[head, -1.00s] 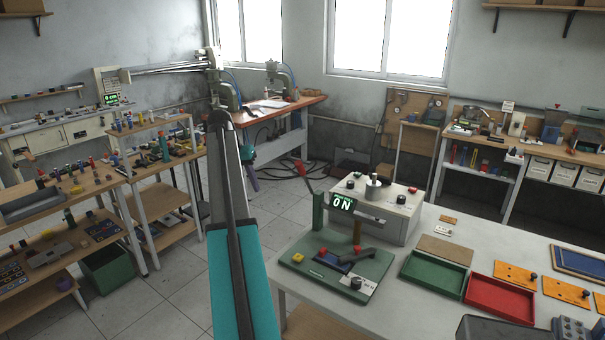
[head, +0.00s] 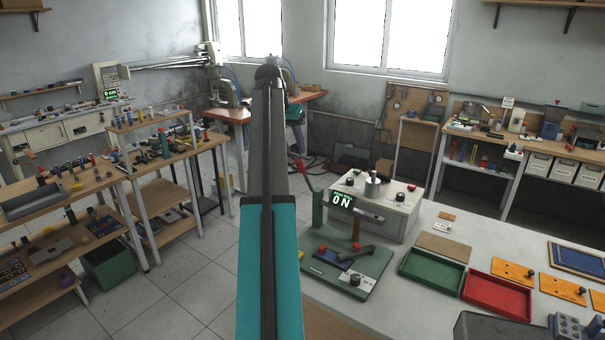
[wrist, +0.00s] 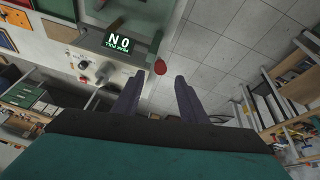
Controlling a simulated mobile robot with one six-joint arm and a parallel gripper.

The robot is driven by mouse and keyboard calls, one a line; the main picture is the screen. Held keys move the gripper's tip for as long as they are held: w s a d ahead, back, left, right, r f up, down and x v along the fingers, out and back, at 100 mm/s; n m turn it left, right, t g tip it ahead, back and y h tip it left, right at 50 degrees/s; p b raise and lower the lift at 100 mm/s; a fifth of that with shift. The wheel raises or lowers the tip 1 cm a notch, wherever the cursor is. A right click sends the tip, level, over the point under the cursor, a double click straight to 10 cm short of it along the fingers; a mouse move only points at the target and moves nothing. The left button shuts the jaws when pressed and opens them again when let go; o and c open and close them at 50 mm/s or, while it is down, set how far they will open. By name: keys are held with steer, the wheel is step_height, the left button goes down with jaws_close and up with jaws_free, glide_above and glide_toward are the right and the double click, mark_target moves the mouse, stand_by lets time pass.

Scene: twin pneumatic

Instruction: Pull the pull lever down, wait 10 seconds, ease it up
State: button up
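The pull lever's red knob (head: 300,166) is on a thin arm tilted up and to the left from a green post on the green base plate (head: 340,272). The lever stands raised. I see no contact. My gripper (wrist: 162,82) is open, with two dark purple fingers apart and nothing between them. In the head view my arm hides most of the gripper.
A grey-white box with knobs (head: 380,205) stands behind the lever unit. A green tray (head: 432,270) and a red tray (head: 497,296) lie to its right on the bench. Open tiled floor (head: 190,285) lies to the left, before crowded shelves.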

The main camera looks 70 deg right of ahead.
mark_target(303, 174)
steer(key=shift+p+x, duration=2.6)
steer(key=shift+x, duration=4.2)
jaws_close()
